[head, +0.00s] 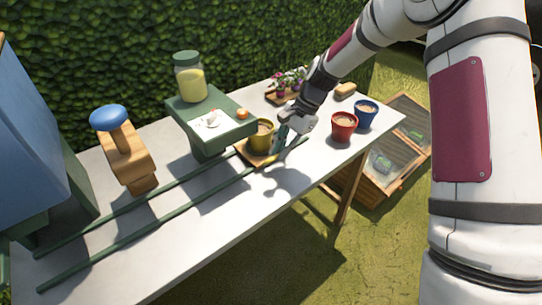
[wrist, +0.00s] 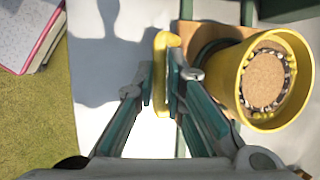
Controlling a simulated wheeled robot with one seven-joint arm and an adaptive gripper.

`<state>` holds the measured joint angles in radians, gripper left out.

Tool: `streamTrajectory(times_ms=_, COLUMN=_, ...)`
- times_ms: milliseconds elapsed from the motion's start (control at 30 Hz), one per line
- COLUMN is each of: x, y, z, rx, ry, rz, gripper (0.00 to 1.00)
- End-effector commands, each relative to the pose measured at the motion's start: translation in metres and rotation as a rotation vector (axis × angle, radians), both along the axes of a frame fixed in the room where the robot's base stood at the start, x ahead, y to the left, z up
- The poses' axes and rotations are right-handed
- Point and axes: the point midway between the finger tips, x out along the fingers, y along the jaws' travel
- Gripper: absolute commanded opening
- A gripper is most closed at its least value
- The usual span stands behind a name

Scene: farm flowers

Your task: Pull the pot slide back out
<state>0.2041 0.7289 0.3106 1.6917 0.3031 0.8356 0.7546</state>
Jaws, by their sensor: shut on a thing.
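The pot slide (head: 243,152) is a wooden plate on two green rails, and it stands beside the green stand in the head view. A yellow pot (head: 263,137) with a brown disc inside sits upright on it. In the wrist view the pot (wrist: 247,92) is right of my fingers, and a bit of the wooden plate (wrist: 201,32) shows behind it. My gripper (wrist: 161,88) is shut on the slide's yellow handle (wrist: 161,50), which stands between the fingertips. In the head view my gripper (head: 277,150) is at the slide's front side and partly hides the handle.
The green rails (head: 130,216) run left along the white table (head: 185,240) to a blue machine (head: 35,160). A green stand (head: 210,125) holds a jar (head: 190,78). A blue-knobbed wooden tool (head: 122,150) stands left. Red (head: 343,127) and blue pots (head: 366,114) stand right.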

Motion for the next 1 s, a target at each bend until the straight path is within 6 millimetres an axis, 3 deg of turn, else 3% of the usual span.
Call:
streamTrajectory(times_ms=100, x=0.025, y=-0.032, z=-0.003, rx=-0.002, ry=-0.007, rz=-0.008, gripper=0.0)
streamTrajectory(times_ms=300, x=0.048, y=-0.068, z=-0.002, rx=-0.001, ry=-0.006, rz=-0.004, gripper=0.0)
streamTrajectory(times_ms=733, x=0.054, y=-0.08, z=0.001, rx=-0.005, ry=-0.009, rz=-0.006, gripper=0.0)
streamTrajectory(times_ms=767, x=0.054, y=-0.08, z=0.001, rx=-0.005, ry=-0.009, rz=-0.006, gripper=0.18)
streamTrajectory(times_ms=833, x=0.054, y=-0.079, z=0.0, rx=-0.005, ry=-0.008, rz=-0.005, gripper=0.31)
streamTrajectory(times_ms=1000, x=0.053, y=-0.078, z=0.0, rx=-0.002, ry=-0.005, rz=-0.003, gripper=0.31)
